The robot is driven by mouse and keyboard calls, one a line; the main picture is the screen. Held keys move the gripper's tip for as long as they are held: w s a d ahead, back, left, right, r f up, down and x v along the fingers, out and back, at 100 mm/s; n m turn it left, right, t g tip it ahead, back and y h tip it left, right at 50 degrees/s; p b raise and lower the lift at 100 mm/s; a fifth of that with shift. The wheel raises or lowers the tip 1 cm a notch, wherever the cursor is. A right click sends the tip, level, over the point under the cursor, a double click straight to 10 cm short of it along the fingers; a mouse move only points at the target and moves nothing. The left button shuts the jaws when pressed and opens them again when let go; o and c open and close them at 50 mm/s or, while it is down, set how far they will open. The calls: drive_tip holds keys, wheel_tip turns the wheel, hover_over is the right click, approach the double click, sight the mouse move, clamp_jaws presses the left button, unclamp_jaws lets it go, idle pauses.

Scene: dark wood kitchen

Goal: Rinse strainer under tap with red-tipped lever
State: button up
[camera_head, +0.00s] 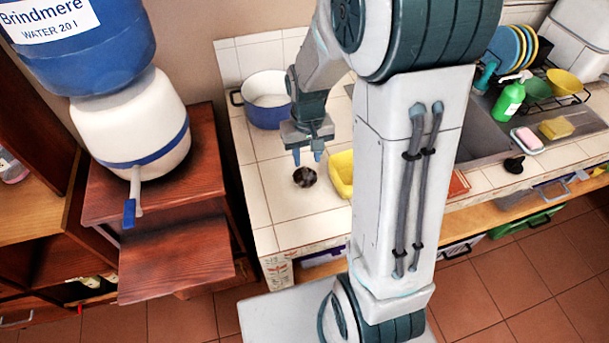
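A small dark round thing (305,177), possibly the strainer but too small to be sure, lies on the white tiled counter (290,208). My gripper (307,157) points down just above it in the picture. Its two fingers are apart, with nothing visible between them. I see no tap with a red-tipped lever; my arm hides part of the sink area (485,135). The one tap that shows is on the water dispenser (145,120) at left, and its lever (130,212) has a blue tip.
A blue-and-white pot (266,112) stands behind my gripper, and a yellow container (341,172) is just right of it. A green bottle (508,101), pink soap (527,139) and a yellow sponge (556,128) are by the sink. A wooden stand (175,255) is at left.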

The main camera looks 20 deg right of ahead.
sight(305, 168)
drive_tip(key=shift+a+f+p, duration=0.15)
drive_tip(key=shift+f+p, duration=0.2)
drive_tip(key=shift+f, duration=1.05)
drive_tip(key=shift+a+f+p, duration=0.1)
drive_tip(key=shift+f+p, duration=0.25)
drive_tip(key=shift+f, duration=1.05)
clamp_jaws()
